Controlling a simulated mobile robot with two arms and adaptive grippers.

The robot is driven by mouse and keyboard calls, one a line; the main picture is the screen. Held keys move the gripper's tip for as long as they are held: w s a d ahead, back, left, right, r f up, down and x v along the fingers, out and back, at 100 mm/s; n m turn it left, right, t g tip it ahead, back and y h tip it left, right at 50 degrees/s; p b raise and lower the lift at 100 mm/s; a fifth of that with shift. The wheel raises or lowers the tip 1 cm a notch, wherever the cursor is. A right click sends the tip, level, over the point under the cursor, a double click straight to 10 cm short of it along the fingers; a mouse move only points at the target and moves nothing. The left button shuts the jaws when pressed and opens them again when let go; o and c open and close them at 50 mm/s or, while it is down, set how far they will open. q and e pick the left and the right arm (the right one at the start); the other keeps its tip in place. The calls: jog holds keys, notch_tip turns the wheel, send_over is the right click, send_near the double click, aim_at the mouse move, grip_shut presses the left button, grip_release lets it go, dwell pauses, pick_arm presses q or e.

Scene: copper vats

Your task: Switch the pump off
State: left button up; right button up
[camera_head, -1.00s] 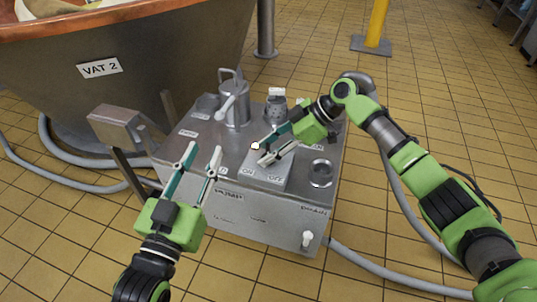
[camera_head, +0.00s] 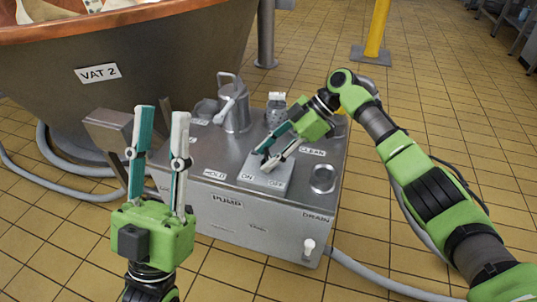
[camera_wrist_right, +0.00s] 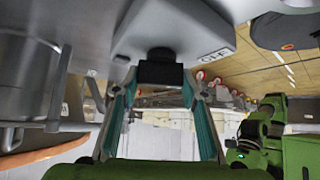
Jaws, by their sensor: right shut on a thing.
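The pump unit is a grey metal box (camera_head: 262,215) marked PUMP on its front edge. On its top is a raised switch plate (camera_head: 250,182) with ON at its left and OFF at its right. My right gripper (camera_head: 267,163) is over this plate. In the right wrist view its fingers (camera_wrist_right: 160,78) are shut on a black switch knob (camera_wrist_right: 160,54) under the plate marked OFF. The knob's lean is hidden by the fingers in the head view. My left gripper (camera_head: 163,112) is open and empty, left of the box.
A metal canister with a lever (camera_head: 234,105) and a perforated cup (camera_head: 276,108) stand at the box's back. A round drain fitting (camera_head: 323,179) is right of the plate. The copper vat (camera_head: 150,60) stands behind left. Hoses (camera_head: 375,272) lie on the tiled floor.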

jog(key=shift+f, duration=0.1)
jog(key=o, duration=1.1)
jog(key=v, duration=1.2)
